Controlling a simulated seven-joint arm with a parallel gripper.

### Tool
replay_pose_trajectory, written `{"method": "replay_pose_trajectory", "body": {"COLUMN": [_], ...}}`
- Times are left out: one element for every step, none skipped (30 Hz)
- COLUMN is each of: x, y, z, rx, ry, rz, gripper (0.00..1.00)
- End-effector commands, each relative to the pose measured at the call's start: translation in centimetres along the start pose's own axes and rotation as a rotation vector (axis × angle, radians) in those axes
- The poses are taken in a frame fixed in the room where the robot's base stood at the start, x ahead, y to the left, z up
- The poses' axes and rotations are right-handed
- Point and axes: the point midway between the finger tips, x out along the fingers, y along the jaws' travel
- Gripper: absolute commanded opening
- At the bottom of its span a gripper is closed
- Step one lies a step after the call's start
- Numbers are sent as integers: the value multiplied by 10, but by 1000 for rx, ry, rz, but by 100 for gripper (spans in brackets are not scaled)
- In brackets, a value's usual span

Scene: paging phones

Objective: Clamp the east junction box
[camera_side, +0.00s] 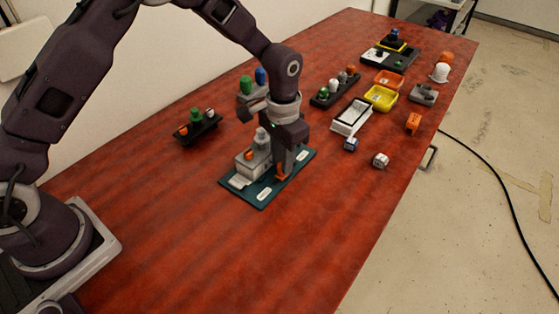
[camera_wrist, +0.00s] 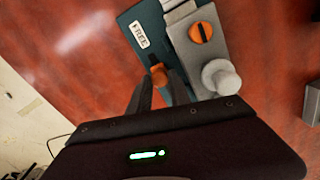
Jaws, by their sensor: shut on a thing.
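A teal board (camera_side: 262,202) lies on the red table with white labels on it; one label in the wrist view (camera_wrist: 139,34) reads FREE. A grey box-like unit (camera_side: 243,166) sits on the board, with an orange slotted knob (camera_wrist: 200,33) and a pale rounded post (camera_wrist: 222,80). My gripper (camera_side: 283,170) points down over the board beside this unit. Its fingers are shut on a small orange piece (camera_wrist: 159,74), which also shows in the side view (camera_side: 281,178). The fingers hide most of that piece. I cannot tell which thing is the east junction box.
A dark rack (camera_side: 199,130) with coloured pegs stands left of the board. Behind are another peg rack (camera_side: 334,90), a white tray (camera_side: 351,118), a yellow bin (camera_side: 380,98) and an orange bracket (camera_side: 413,122). The table's front is clear.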

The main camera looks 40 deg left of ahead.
Motion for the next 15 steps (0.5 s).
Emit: {"method": "replay_pose_trajectory", "body": {"x": [-1,0,-1,-1,-1,-1,-1,-1,-1,-1,-2,-2,-2,-2,-2], "y": [-2,-4,-5,-6,-8,-8,-9,-9,-10,-10,-10,-10,-10,-10,-10], "z": [-12,-17,-24,-28,-31,-34,-36,-37,-38,-38,-38,-38,-38,-39,-39], "rx": [-2,-1,-1,-1,-1,-1,0,0,0,0,0,0,0,0,-1], "ry": [10,10,11,10,10,10,9,10,10,11,11,12,13,14,15], "rz": [1,1,0,0,0,0,1,1,1,1,1,1,0,0,0], "gripper": [0,0,0,0,0,0,0,0,0,0,0,0,0,0,0]}}
